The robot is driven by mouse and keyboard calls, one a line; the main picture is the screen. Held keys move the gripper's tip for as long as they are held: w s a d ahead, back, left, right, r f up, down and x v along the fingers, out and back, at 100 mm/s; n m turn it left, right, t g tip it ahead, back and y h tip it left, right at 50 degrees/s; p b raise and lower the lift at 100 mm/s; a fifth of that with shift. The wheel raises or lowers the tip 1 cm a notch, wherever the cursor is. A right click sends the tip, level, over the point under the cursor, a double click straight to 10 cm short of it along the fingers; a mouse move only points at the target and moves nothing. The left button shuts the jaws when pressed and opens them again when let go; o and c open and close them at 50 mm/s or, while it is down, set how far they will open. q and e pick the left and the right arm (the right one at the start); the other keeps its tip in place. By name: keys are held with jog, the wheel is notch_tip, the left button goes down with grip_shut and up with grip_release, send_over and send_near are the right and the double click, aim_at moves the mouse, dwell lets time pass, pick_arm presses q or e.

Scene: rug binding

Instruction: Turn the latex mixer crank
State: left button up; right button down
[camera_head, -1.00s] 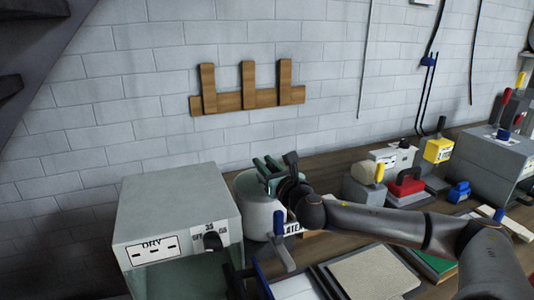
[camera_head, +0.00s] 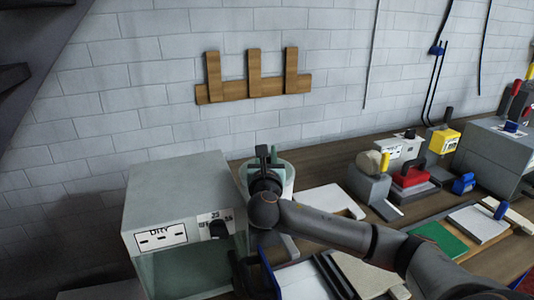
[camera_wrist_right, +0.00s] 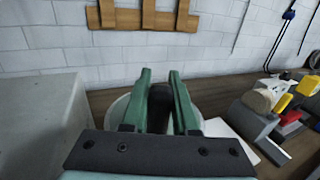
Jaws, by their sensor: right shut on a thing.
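The latex mixer (camera_head: 289,178) is a pale round tub beside the grey dryer box in the head view. My right gripper (camera_head: 267,160) is over its top, and my wrist hides much of the tub. In the right wrist view, the gripper's green fingers (camera_wrist_right: 159,98) are shut on a dark upright piece, which looks like the crank handle (camera_wrist_right: 159,112). The tub's pale rim (camera_wrist_right: 118,108) shows behind the fingers. The rest of the crank is hidden. My left gripper is not clearly seen in either view.
The dryer box (camera_head: 180,195) stands close on the left of the mixer. A white board (camera_head: 325,200) lies to the right. Farther right are a tape holder (camera_head: 368,180), a red-topped tool (camera_head: 410,178) and a green pad (camera_head: 438,240). A brick wall stands behind.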

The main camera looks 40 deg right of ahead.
jog(key=c, duration=0.7)
grip_release()
jog(key=b+v, duration=0.1)
jog(key=v, duration=1.1)
jog(key=shift+s+a, duration=0.15)
jog(key=shift+s, duration=0.05)
